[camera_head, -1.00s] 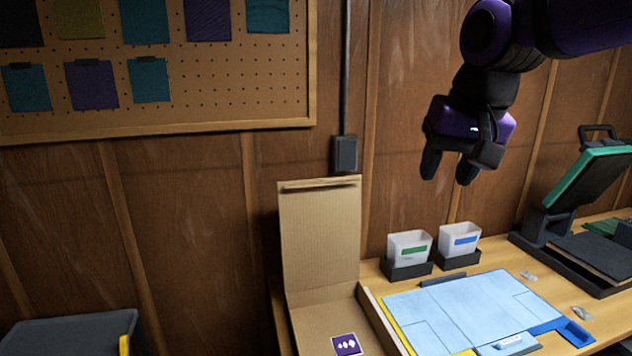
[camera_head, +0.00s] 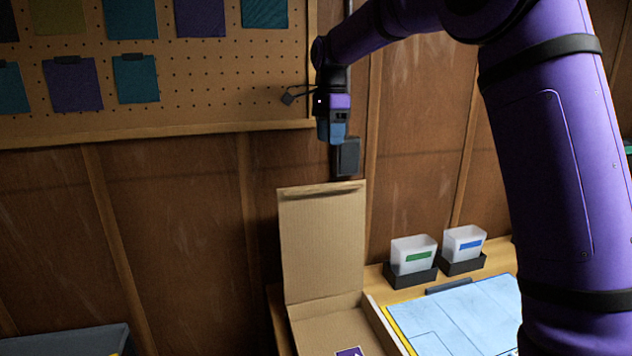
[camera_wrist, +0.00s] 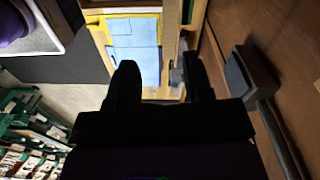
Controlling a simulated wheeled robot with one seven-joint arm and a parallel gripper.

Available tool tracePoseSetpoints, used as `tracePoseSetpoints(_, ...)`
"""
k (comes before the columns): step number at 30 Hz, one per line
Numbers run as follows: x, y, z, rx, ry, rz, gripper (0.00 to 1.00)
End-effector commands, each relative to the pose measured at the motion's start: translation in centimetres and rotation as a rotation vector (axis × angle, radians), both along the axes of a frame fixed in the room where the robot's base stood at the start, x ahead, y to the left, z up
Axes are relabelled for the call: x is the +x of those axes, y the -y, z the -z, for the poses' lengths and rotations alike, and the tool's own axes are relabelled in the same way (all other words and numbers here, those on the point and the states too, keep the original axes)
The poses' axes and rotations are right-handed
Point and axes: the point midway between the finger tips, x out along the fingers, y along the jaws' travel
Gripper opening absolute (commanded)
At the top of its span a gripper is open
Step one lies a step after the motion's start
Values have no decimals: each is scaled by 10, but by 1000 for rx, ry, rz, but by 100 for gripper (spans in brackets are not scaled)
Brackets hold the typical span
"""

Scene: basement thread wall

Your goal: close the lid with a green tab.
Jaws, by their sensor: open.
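An open cardboard box (camera_head: 312,332) stands at the near left end of the bench, its lid (camera_head: 322,240) upright against the wall. I see no green tab on this lid's visible face. A sliver of green (camera_head: 628,147) shows at the right edge, behind my arm. My gripper (camera_head: 338,130) hangs in front of the wall above the lid's top edge, apart from it. In the wrist view my gripper (camera_wrist: 160,82) has its two dark fingers spread, with nothing clearly between them.
Two white bins, one with a green label (camera_head: 412,255) and one with a blue label (camera_head: 464,244), stand behind a light-blue sheet (camera_head: 460,318). A black wall box (camera_head: 346,158) is beside my gripper. A pegboard (camera_head: 200,85) with cloth samples is at upper left. My arm hides the bench's right side.

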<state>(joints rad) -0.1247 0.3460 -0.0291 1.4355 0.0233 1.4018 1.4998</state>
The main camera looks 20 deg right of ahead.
Motion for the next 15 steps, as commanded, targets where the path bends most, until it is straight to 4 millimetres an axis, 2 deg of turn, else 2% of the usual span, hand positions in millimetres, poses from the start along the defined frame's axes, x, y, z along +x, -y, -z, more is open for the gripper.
tracePoseSetpoints(1,13,-4,8,-4,-15,36,46)
tracePoseSetpoints(3,25,-8,17,-10,-34,85,46)
tracePoseSetpoints(6,36,-12,24,-17,-49,135,46)
tracePoseSetpoints(11,41,-14,32,-22,-60,165,46)
tracePoseSetpoints(15,40,-13,45,-22,-61,165,46)
